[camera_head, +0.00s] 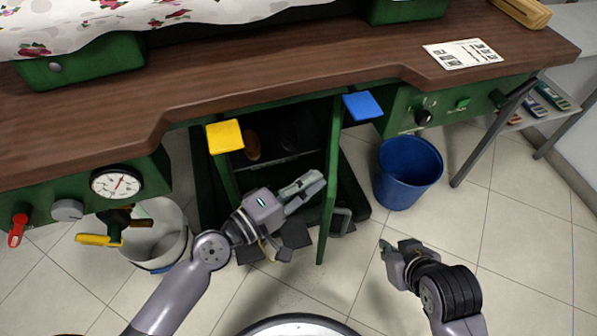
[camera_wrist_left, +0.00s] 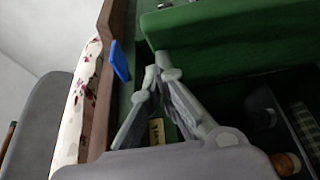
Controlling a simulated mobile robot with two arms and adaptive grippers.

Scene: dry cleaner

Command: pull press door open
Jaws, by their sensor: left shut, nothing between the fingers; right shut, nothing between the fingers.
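The green press door (camera_head: 329,190) stands swung out from the cabinet under the wooden top, seen nearly edge-on. Its grey handle (camera_head: 342,220) is on the right, outer side. The cabinet opening is exposed, with dark shelves inside. My left gripper (camera_head: 316,182) is shut and empty on the inner, left side of the door, its fingertips close to it; I cannot tell whether they touch. In the left wrist view a green panel (camera_wrist_left: 230,35), apparently the door, lies just beyond the shut fingers (camera_wrist_left: 160,72). My right gripper (camera_head: 386,248) is shut and empty above the floor, right of the door.
A yellow pedal (camera_head: 225,136) and a blue pedal (camera_head: 362,105) flank the opening. A blue bucket (camera_head: 408,172) stands on the right, and a white bucket (camera_head: 160,240) on the left. The wooden tabletop (camera_head: 230,75) overhangs the cabinet. Tiled floor is free at lower right.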

